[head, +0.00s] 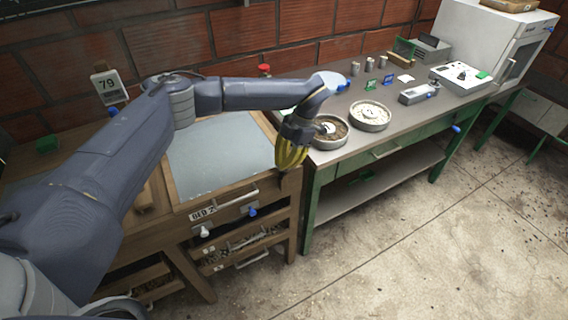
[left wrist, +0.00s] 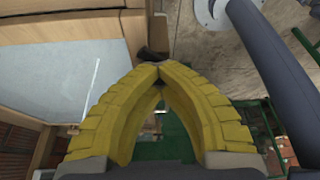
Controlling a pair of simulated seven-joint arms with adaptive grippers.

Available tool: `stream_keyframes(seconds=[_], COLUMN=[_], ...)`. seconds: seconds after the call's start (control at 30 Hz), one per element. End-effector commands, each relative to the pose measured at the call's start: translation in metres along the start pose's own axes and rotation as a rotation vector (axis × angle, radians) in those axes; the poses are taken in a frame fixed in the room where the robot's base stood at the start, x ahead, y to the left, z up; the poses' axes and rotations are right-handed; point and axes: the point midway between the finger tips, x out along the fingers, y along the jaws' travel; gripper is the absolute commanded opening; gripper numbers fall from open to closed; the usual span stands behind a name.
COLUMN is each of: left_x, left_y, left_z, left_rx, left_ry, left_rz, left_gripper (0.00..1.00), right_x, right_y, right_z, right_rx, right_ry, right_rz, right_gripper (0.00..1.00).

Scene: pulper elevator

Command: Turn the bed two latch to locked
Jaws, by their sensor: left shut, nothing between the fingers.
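Bed two is a wooden frame (head: 178,205) with a pale grey top panel, a "BED 2" label (head: 203,214) and a handle on its front. A blue knob (head: 253,211) and a white knob (head: 205,231) are on the front below. A small dark piece (head: 283,180) at the frame's right front corner may be the latch; its setting is unclear. My left gripper (head: 288,168) points down just above that corner, yellow fingers shut and empty. In the left wrist view, its fingertips (left wrist: 160,68) meet beside a dark piece (left wrist: 148,54). My right gripper is out of view.
A green-framed bench (head: 400,145) stands right of the bed, with two round trays (head: 370,115) near its left end. My left arm crosses above the bed. Drawers (head: 240,250) sit below it. The concrete floor in front is open.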

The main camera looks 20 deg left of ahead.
Motion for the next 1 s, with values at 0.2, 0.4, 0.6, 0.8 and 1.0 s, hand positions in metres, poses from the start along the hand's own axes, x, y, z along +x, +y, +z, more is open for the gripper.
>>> stream_keyframes(seconds=[0.2,0.4,0.6,0.8,1.0], left_x=[0.0025,0.003,0.0034,0.0037,0.0041], left_y=[-0.0001,0.0,0.0003,0.0005,0.0013], left_z=[-0.0021,-0.0025,-0.0028,-0.0032,-0.0037], left_rx=[-0.007,-0.015,-0.03,-0.081,-0.197], left_ry=[0.008,0.01,0.011,0.013,0.014], left_rz=[-0.006,-0.009,-0.016,-0.037,-0.085], left_gripper=[0.0,0.0,0.0,0.0,0.0], right_x=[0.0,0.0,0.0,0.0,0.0], right_y=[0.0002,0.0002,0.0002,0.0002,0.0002], right_z=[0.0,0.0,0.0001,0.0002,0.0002], right_rx=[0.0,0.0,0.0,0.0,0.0], right_ry=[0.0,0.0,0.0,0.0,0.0], right_rz=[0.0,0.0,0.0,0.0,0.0], right_gripper=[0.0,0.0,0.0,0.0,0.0])
